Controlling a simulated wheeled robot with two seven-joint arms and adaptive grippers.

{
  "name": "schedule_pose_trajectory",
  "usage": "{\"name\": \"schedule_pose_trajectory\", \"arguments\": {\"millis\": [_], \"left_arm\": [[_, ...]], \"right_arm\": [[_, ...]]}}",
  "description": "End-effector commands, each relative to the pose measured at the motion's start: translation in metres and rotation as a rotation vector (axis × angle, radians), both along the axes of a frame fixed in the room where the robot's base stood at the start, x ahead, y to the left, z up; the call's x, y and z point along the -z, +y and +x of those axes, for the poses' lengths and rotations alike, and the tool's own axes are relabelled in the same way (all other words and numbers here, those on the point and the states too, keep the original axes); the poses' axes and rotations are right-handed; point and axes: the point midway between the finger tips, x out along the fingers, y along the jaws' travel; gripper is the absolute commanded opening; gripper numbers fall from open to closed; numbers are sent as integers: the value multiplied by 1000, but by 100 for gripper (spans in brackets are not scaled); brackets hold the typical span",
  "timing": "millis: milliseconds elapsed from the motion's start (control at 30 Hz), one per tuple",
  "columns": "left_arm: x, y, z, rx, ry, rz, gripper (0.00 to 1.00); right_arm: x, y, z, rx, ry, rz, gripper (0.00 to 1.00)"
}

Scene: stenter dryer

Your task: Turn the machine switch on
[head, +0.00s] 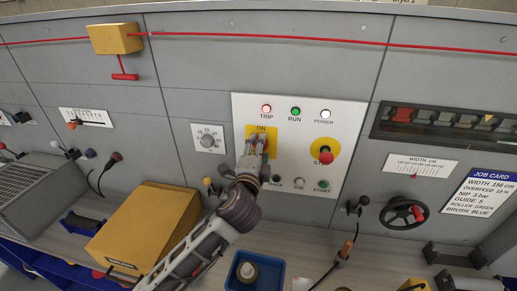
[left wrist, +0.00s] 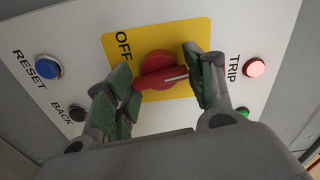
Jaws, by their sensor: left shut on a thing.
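The machine switch is a red rotary knob (left wrist: 158,70) on a yellow plate (left wrist: 190,32) on the white control panel (head: 350,118). In the head view the yellow plate (head: 251,131) has ON at its top, and my gripper hides much of the knob. My left gripper (head: 254,145) reaches it from below; in the left wrist view its green-padded fingers (left wrist: 165,83) are shut on the knob's grip bar. The bar's white line points right, away from the OFF label; the finger there hides the plate's edge. My right gripper is not in view.
TRIP (head: 266,109), RUN (head: 295,111) and POWER (head: 325,114) lamps sit above the switch; TRIP glows. A red stop button (head: 326,157) is to the right. Small buttons lie below. A yellow box (head: 145,228) and a blue tray (head: 270,276) stand on the bench.

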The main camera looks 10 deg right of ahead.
Motion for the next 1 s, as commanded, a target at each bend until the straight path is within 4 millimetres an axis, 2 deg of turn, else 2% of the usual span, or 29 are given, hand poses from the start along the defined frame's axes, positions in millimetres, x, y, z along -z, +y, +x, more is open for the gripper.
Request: {"name": "schedule_pose_trajectory", "arguments": {"millis": [300, 767, 800, 967, 1000], "left_arm": [[1, 0, 0, 1, -53, 125, 29], [1, 0, 0, 1, -60, 146, 30], [1, 0, 0, 1, -59, 146, 55], [1, 0, 0, 1, -60, 145, 75], [1, 0, 0, 1, -59, 144, 75]], "right_arm": [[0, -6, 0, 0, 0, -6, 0], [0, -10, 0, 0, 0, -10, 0], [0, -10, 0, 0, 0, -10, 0], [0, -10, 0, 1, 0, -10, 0], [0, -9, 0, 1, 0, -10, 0]]}}
